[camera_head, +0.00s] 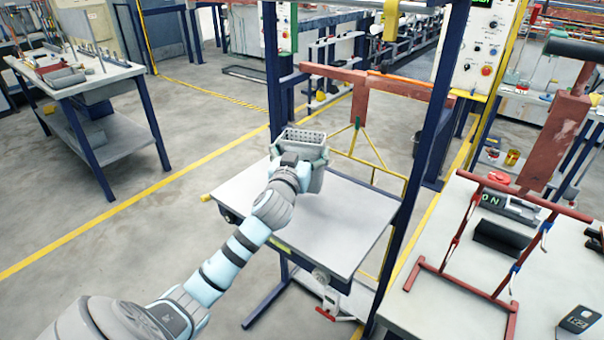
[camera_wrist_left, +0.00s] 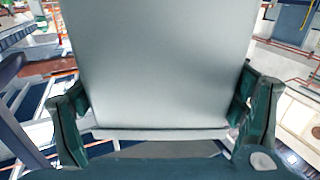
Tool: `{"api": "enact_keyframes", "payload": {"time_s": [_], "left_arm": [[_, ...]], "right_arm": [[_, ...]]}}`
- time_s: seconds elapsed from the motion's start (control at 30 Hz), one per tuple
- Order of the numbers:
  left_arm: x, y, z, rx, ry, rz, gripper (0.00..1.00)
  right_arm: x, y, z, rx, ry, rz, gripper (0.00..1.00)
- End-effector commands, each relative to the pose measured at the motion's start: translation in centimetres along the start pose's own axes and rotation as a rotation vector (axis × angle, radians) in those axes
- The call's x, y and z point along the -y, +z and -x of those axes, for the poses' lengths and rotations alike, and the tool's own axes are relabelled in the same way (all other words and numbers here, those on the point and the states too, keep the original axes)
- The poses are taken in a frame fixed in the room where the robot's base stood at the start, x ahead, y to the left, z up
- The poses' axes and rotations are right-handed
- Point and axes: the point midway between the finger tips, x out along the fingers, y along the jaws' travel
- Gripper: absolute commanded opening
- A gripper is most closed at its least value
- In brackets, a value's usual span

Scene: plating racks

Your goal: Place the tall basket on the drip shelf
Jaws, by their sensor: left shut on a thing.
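The tall basket (camera_head: 313,178) is a light grey box with a perforated upper part. It stands out above the far left part of a flat grey shelf (camera_head: 330,225), which looks like the drip shelf. I cannot tell whether its bottom touches the shelf. My left gripper (camera_head: 298,163) is shut on the basket from the near side and partly hides it. In the left wrist view the basket's plain grey wall (camera_wrist_left: 160,65) fills the middle between the green fingers of the gripper (camera_wrist_left: 160,112). My right gripper is not in view.
Dark blue posts (camera_head: 422,130) stand around the shelf. A red hanger bar (camera_head: 362,82) and yellow tubing (camera_head: 375,172) are behind it. At right a bench (camera_head: 440,310) carries a red rack (camera_head: 468,230). A workbench (camera_head: 95,77) stands far left. Most of the shelf's top is bare.

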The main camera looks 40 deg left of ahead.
Motion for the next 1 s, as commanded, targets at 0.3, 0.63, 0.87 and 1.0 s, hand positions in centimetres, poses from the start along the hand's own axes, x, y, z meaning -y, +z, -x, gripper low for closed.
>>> {"api": "enact_keyframes", "payload": {"time_s": [0.3, 0.63, 0.87, 1.0], "left_arm": [[-0.1, 4.9, 0.0, -0.001, 0.002, 0.000, 0.53], [-0.1, 4.8, 0.0, -0.001, 0.002, 0.000, 1.00], [-0.1, 4.7, 0.0, -0.001, 0.002, 0.000, 1.00], [-0.1, 4.7, 0.3, -0.001, 0.002, -0.001, 1.00]], "right_arm": [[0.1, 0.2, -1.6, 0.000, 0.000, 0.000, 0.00], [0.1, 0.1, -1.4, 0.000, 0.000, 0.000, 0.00], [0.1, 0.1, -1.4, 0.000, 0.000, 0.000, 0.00], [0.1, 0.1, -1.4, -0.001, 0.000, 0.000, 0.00]]}}
